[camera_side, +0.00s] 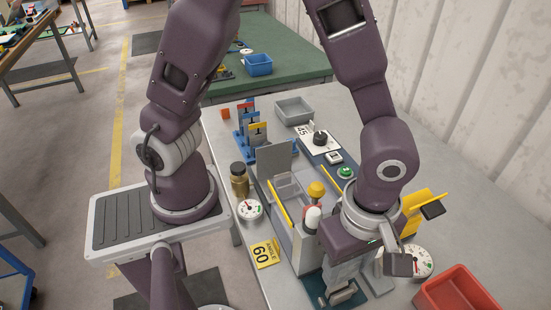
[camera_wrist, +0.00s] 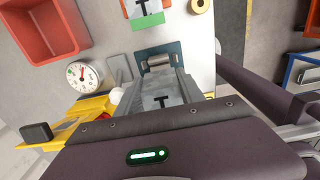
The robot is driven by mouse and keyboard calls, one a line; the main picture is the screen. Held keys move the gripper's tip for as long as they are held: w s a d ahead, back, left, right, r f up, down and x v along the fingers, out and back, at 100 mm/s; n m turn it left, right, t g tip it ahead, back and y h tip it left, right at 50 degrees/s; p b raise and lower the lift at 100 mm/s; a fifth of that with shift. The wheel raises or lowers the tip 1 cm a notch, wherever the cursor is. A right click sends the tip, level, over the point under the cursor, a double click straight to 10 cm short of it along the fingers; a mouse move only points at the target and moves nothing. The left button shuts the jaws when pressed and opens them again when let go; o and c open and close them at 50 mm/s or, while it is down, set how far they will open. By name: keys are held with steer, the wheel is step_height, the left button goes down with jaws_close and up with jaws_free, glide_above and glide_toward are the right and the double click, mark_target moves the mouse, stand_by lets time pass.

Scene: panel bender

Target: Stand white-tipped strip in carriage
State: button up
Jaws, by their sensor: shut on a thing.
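My gripper (camera_side: 350,275) points down at the front of the bender, over a teal base. In the wrist view its grey fingers (camera_wrist: 160,88) are shut on a grey strip with a dark T mark (camera_wrist: 160,101). The strip's tip is hidden, so I cannot tell whether it is white. Just past the fingers is the teal base with a metal roller (camera_wrist: 158,60), and it also shows below the gripper in the side view (camera_side: 342,295). I cannot tell whether the strip touches it. Which part is the carriage is unclear.
Strips with coloured tips stand in a blue rack (camera_side: 250,135). A green-tipped strip (camera_wrist: 145,12) is ahead in the wrist view. A red bin (camera_side: 455,295), a dial gauge (camera_wrist: 84,76) and a yellow bracket (camera_side: 424,205) are close by. Knobbed levers (camera_side: 316,188) rise beside the gripper.

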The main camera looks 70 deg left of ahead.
steer(key=shift+r, duration=0.55)
